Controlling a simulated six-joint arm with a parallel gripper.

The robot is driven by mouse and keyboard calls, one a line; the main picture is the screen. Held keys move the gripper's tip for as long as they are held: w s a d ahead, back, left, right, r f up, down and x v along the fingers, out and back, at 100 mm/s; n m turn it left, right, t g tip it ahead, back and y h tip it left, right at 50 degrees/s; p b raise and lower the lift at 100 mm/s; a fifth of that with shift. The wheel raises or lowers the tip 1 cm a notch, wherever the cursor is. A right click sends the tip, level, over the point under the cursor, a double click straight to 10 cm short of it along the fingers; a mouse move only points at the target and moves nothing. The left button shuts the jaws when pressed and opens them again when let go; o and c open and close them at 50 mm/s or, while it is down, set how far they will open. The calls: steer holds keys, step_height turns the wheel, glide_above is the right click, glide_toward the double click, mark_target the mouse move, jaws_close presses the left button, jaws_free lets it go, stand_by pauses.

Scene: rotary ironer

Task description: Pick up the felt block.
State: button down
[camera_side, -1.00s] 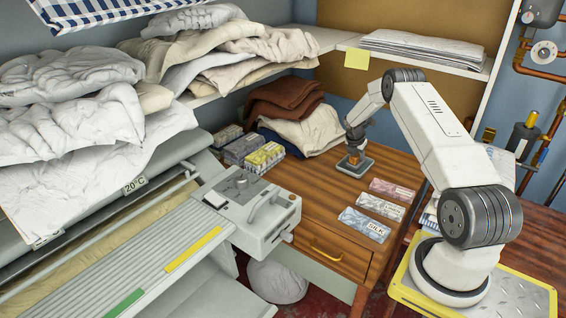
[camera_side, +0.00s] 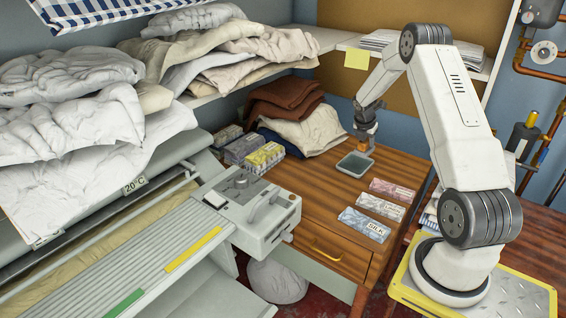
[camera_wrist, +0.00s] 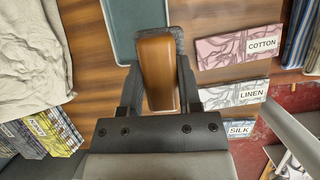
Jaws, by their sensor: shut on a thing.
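The felt block (camera_wrist: 157,75) shows its brown, wood-like upper part in the wrist view, between the two dark fingers of my gripper (camera_wrist: 158,95). My gripper is shut on it. In the side view my gripper (camera_side: 367,128) holds the block (camera_side: 365,145) above the table, up and right of the shallow grey-green tray (camera_side: 354,165). The tray looks empty in the side view. It also shows partly at the top of the wrist view (camera_wrist: 123,38). The underside of the block is hidden in the wrist view.
Sample cards labelled COTTON (camera_wrist: 240,47), LINEN (camera_wrist: 234,94) and SILK (camera_side: 364,224) lie along the table's right side. Small patterned boxes (camera_side: 264,157) and folded cloths (camera_side: 310,132) stand left and behind. The wooden tabletop (camera_side: 315,190) is clear in front of the tray.

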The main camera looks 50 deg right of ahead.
steer(key=s+a+r, duration=0.3)
steer(key=s+a, duration=0.3)
steer(key=shift+r, duration=0.35)
steer(key=shift+s, duration=0.1)
stand_by(0.4)
steer(key=c, duration=1.2)
jaws_free()
jaws_close()
steer(key=s+a+f+m+g+y, duration=0.1)
steer(key=s+a+f+m+g, duration=0.2)
steer(key=m, duration=0.6)
steer(key=shift+s+a+f+y, duration=0.3)
steer(key=shift+s+a+f, duration=0.7)
steer(key=shift+s+a, duration=0.75)
steer(key=shift+s+d+f, duration=0.1)
steer(key=shift+f, duration=0.1)
steer(key=shift+f, duration=2.8)
